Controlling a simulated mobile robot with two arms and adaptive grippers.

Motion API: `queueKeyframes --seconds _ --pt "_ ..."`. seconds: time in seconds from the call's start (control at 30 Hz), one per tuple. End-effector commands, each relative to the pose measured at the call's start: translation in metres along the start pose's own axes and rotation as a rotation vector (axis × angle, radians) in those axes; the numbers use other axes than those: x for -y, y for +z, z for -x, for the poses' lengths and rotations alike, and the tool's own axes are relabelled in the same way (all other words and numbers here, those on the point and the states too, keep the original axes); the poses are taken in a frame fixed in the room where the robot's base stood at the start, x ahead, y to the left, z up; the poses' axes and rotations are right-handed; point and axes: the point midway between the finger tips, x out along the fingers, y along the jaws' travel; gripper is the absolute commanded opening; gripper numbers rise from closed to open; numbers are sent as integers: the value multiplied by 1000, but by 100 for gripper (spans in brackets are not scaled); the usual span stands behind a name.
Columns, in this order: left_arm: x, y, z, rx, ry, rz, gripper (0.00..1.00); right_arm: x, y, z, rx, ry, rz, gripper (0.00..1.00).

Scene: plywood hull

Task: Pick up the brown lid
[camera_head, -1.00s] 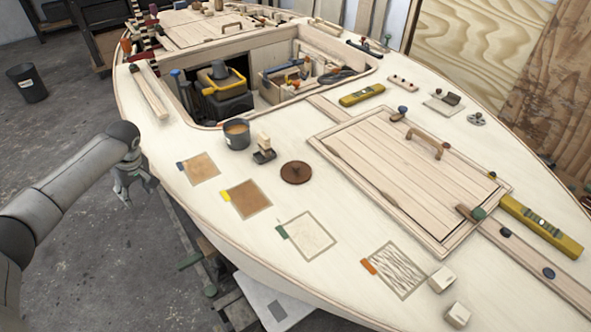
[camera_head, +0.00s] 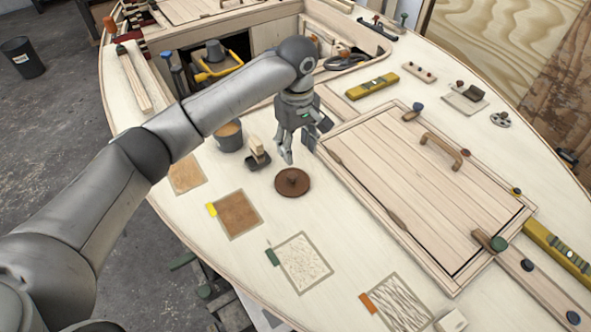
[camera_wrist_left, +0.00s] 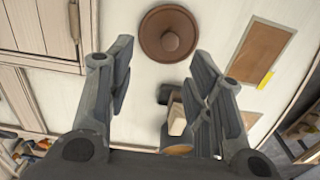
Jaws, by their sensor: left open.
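The brown lid (camera_head: 293,182) is a flat round disc with a small knob, lying on the pale deck. It also shows in the left wrist view (camera_wrist_left: 168,34), beyond the fingertips near the top. My left gripper (camera_head: 298,157) is open and empty, pointing down above the deck just behind the lid. In the left wrist view its two fingers (camera_wrist_left: 163,62) are spread apart, with the lid ahead of the gap between them. The gripper does not touch the lid. My right gripper is not in view.
A dark cup (camera_head: 229,136) and a small block on a dark base (camera_head: 257,152) stand close left of my left gripper. A hatch panel with a handle (camera_head: 441,151) lies to the right. Sample squares (camera_head: 303,263) lie in front on otherwise clear deck.

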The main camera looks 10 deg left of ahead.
Motion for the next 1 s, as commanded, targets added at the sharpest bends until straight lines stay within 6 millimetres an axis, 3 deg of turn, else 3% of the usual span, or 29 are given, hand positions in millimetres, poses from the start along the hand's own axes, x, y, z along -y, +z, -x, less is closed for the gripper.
queueKeyframes --seconds 0.2,0.37,0.73,1.0 --pt "2 0 -36 1 -4 1 48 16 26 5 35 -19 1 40" --pt "2 -1 -49 0 -2 1 48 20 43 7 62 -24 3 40" --pt "10 -3 -95 0 -3 1 48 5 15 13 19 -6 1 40" --pt "9 -4 -102 -1 -1 0 48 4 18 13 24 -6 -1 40"
